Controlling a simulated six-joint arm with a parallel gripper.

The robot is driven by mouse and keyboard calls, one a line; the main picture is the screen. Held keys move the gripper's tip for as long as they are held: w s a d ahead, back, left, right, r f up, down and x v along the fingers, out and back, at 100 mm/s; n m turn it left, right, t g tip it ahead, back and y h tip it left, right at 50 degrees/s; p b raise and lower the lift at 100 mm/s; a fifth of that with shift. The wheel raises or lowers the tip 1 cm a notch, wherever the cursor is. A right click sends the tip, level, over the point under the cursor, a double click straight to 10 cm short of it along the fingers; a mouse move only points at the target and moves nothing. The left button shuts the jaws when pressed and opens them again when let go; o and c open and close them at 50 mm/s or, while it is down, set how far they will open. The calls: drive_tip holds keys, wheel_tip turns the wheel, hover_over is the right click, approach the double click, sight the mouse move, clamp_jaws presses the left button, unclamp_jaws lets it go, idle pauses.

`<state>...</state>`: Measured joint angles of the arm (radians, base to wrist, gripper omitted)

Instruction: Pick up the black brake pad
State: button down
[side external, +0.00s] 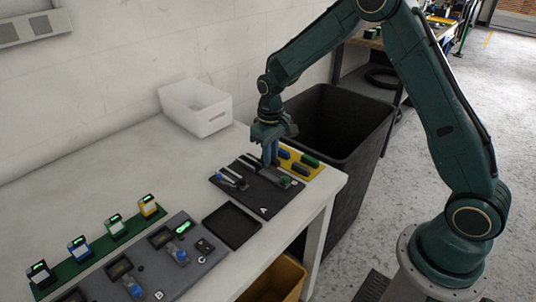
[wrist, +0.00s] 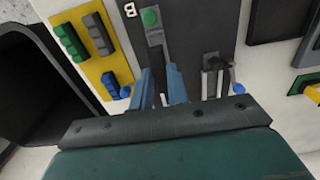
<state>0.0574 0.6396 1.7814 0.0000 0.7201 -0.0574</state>
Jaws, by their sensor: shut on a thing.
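My gripper (side external: 270,154) is shut, its two blue fingers low over the dark tool mat (side external: 260,199), beside the yellow plate (side external: 316,171). In the wrist view my gripper (wrist: 162,76) has a narrow dark gap between its fingers. The black brake pad appears to be held there, but it blends with the mat and is mostly hidden.
A large black bin (side external: 345,125) stands behind the table's right end. A white bin (side external: 196,106) sits at the back. An empty black tray (side external: 232,225) lies in front of the mat, with a grey board (side external: 205,262) to its left. The table's back left is clear.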

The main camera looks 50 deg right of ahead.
drive_tip(key=shift+r, duration=0.95)
